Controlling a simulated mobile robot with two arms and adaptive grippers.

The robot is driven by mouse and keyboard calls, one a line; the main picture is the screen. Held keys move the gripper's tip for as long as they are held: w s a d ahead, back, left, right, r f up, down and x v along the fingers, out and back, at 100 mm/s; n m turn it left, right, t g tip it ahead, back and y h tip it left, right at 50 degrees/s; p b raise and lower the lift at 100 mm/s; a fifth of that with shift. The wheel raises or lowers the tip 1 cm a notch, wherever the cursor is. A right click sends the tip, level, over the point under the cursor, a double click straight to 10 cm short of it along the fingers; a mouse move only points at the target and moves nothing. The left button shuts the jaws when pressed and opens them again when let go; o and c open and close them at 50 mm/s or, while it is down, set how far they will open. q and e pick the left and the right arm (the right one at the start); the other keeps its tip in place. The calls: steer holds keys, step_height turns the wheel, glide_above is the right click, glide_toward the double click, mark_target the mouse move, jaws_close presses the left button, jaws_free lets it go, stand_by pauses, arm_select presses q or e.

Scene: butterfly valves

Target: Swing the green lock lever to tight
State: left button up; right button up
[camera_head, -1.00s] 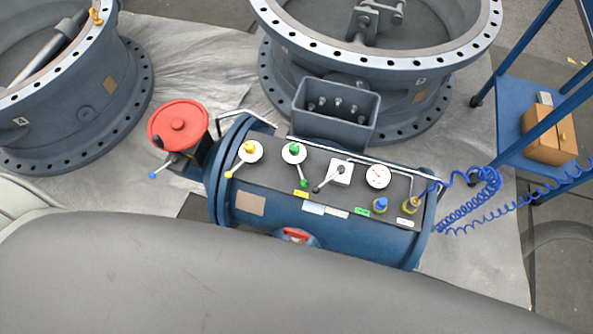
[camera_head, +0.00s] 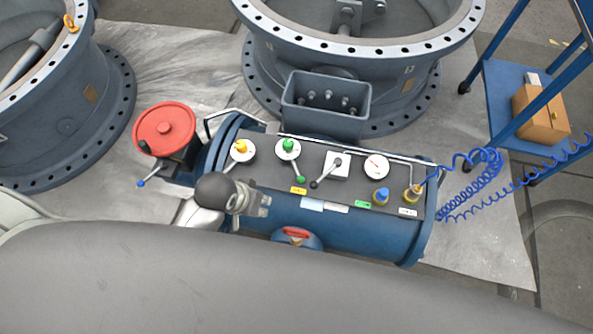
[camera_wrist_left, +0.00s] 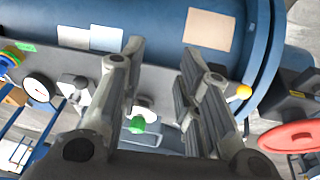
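The green lock lever (camera_head: 290,161) sits on a white round disc on the dark panel of the blue cylinder. It has a green hub knob, and its arm points down and slightly right to a green tip near a yellow tag. My left gripper (camera_head: 264,204) is over the front left of the cylinder, below and left of the lever, apart from it in the head view. In the left wrist view, the gripper (camera_wrist_left: 161,52) has its fingers spread with nothing between the tips. The green hub knob (camera_wrist_left: 137,124) shows behind the fingers; its arm's tip is hidden there. My right gripper is out of view.
A yellow lever (camera_head: 241,150) is just left of the green one, and a black-tipped lever (camera_head: 331,167) just right. A gauge (camera_head: 376,167) and blue knob (camera_head: 381,196) lie further right. A red handwheel (camera_head: 164,130) stands at the left; a metal rail runs behind the panel.

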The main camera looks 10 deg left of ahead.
arm_select(q)
steer(key=w+d+r+n+h, duration=0.1)
steer(key=w+d+r+n, duration=0.25)
steer(key=w+d, duration=0.25)
steer(key=n+g, duration=0.2)
steer(key=n, duration=0.2)
glide_toward(298, 173)
steer(key=shift+y, duration=0.3)
steer(key=f, duration=0.2)
steer(key=d+f+b, duration=0.1)
steer(key=f, duration=0.2)
steer(key=w+f+b, duration=0.1)
steer(key=f, duration=0.1)
steer(key=shift+d+f, duration=0.35)
steer(key=shift+d, duration=0.05)
jaws_close()
